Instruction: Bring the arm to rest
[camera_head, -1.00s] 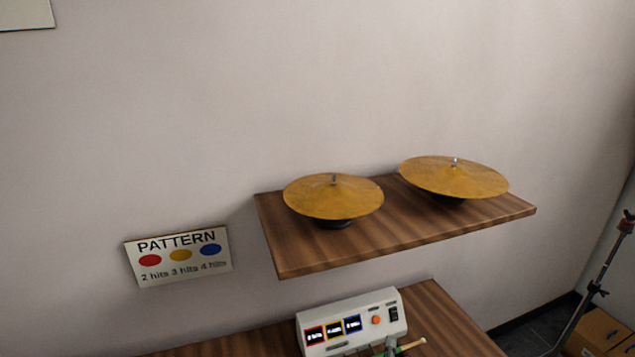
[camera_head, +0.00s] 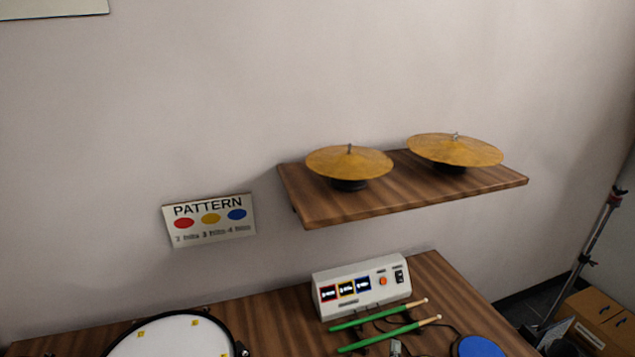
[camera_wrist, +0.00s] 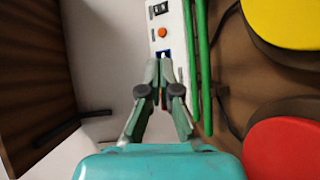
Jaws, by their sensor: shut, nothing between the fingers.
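My gripper (camera_wrist: 159,72) shows in the wrist view with its fingertips together and nothing between them. Its tips appear over or in front of the white control box (camera_wrist: 160,22), apart from the green drumsticks (camera_wrist: 202,65) to their right; whether the tips touch the box I cannot tell. In the head view, a small grey piece at the bottom edge, below the drumsticks, may be my gripper's tip. The arm itself is not clearly seen there.
In the head view, the control box (camera_head: 330,308) and drumsticks (camera_head: 375,321) lie on the wooden table (camera_head: 265,315). A white drum (camera_head: 170,340) and blue pad (camera_head: 480,347) are nearby. A shelf (camera_head: 400,199) holds two cymbals. Yellow (camera_wrist: 290,20) and red (camera_wrist: 285,150) pads show in the wrist view.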

